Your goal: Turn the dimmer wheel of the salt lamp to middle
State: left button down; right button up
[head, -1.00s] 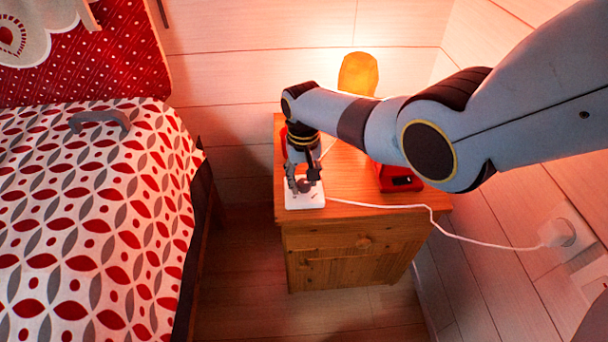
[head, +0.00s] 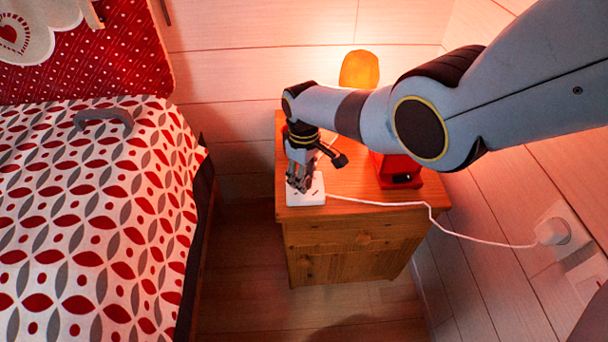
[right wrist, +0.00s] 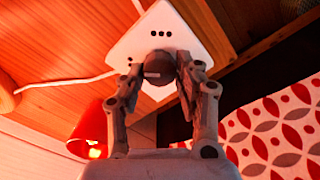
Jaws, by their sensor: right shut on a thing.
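The salt lamp (head: 359,70) glows orange at the back of the wooden nightstand, partly behind my right arm. Its white dimmer box (head: 312,194) lies at the front left corner of the nightstand top. In the right wrist view the dimmer box (right wrist: 180,30) carries a dark round dimmer wheel (right wrist: 158,65) with a pale pointer mark towards the left of the picture. Dark dots sit on the box above the wheel. My right gripper (head: 300,184) is over the box, its fingers shut on either side of the wheel, also in the right wrist view (right wrist: 159,76). My left gripper is not in view.
The nightstand (head: 350,225) also bears a red object (head: 396,172) under my right arm. A white cord (head: 390,204) runs from the box to a wall plug (head: 553,232). The bed (head: 90,220), with a grey curved thing (head: 105,117) on it, stands left across a gap.

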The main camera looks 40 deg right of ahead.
dwell(0.5)
jog(key=o, duration=1.1)
jog(key=shift+o, duration=0.2)
jog(key=shift+r, duration=0.1)
notch_tip(320, 180, up, 12)
jog(key=s+f+m, duration=0.1)
jog(key=s+f, duration=0.9)
jog(key=s, duration=0.6)
jog(key=s+f+m, duration=0.1)
jog(key=s+f, duration=1)
jog(key=s, duration=0.5)
jog(key=s+f+m+h, duration=0.1)
jog(key=s+f, duration=1)
jog(key=s, duration=0.5)
jog(key=shift+d+f+t, duration=0.15)
jog(key=shift+t, duration=0.25)
